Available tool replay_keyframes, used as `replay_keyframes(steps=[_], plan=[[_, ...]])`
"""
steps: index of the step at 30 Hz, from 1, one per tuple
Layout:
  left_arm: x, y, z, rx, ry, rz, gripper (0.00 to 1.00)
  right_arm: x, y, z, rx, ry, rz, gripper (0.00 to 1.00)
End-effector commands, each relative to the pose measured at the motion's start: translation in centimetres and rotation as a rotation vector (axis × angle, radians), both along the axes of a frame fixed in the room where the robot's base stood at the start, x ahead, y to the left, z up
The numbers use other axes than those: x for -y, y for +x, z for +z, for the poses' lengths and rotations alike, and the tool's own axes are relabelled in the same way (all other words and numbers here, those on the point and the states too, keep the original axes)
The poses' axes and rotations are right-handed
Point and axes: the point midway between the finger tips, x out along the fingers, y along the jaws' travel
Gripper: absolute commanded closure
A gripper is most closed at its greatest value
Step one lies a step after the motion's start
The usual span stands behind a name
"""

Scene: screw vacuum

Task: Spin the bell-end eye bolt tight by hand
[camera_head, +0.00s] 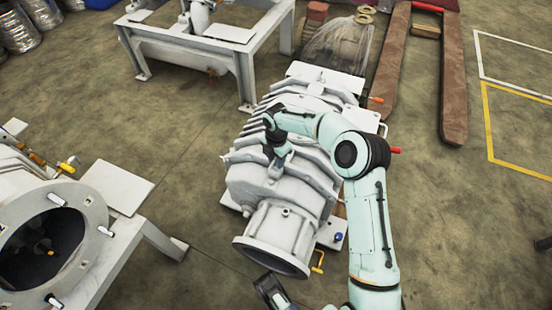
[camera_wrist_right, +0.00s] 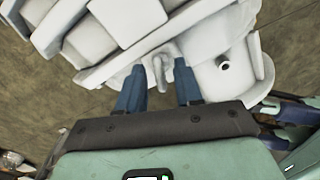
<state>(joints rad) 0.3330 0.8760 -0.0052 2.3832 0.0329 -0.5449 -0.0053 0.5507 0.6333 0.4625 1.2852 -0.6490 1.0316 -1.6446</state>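The pale grey vacuum pump (camera_head: 270,190) lies on the floor, its flared round bell end (camera_head: 272,255) toward me. My right gripper (camera_head: 277,172) points down at the ribbed casing just behind that end; my own wrist partly hides it. In the right wrist view, the right gripper (camera_wrist_right: 160,82) has its two blue fingers apart. A small pale hooked piece, seemingly the eye bolt (camera_wrist_right: 158,74), shows between the fingertips, with no clear contact. Its seating is hidden. A dark part, seemingly my left gripper (camera_head: 270,291), shows at the bottom edge; its fingers are unclear.
A second pale machine with a round opening (camera_head: 50,250) stands at left. A pale metal frame (camera_head: 215,45) stands behind. Brown forks (camera_head: 455,80) lie at back right. An orange-handled valve (camera_head: 318,262) sits beside the bell end.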

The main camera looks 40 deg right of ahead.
Motion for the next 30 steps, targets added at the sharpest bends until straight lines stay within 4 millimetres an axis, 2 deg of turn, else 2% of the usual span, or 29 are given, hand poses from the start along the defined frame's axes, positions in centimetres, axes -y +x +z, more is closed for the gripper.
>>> replay_keyframes(steps=[5, 8, 9, 20, 30], plan=[[0.0, 0.0, 0.0, -0.001, 0.0, 0.001, 0.57, 0.0, 0.0, 0.0, 0.0, 0.0, 0.0, 0.65], [0.0, 0.0, 0.0, 0.0, 0.0, 0.001, 0.57, 0.0, 0.0, 0.0, -0.001, 0.0, 0.0, 0.94], [0.0, 0.0, 0.0, 0.0, 0.0, 0.001, 0.57, 0.0, 0.0, 0.0, -0.001, 0.0, -0.001, 1.0], [0.0, 0.2, 0.2, 0.007, 0.0, 0.0, 0.57, 0.0, 0.0, 0.0, -0.001, -0.001, -0.031, 1.0], [0.2, 1.6, 1.6, 0.054, 0.004, -0.002, 0.57, 0.0, -0.1, 0.2, 0.0, -0.001, -0.234, 1.0]])
